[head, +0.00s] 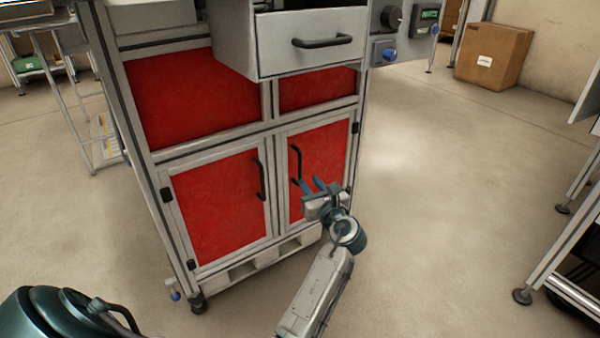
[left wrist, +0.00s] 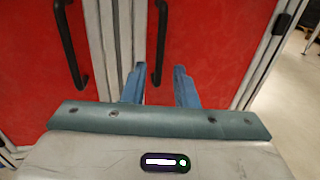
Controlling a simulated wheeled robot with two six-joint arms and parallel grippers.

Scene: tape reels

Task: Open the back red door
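Two red doors with grey frames sit side by side low on the cabinet: the left door (head: 218,205) and the right door (head: 322,160). Both look shut. The left door's black handle (head: 259,180) and the right door's black handle (head: 296,166) flank the middle post. My left gripper (head: 313,184) is open in front of the right door, near its handle's lower end. In the left wrist view, the right door's handle (left wrist: 161,40) ends by the left of the two blue fingertips (left wrist: 160,80); contact cannot be told. My right gripper is not in view.
A grey drawer (head: 310,42) juts out above the doors. Fixed red panels (head: 192,95) lie between. A control box (head: 405,25) hangs at the upper right. A cardboard box (head: 494,56) stands behind, and a metal frame (head: 570,230) at the far right. Floor right of the cabinet is clear.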

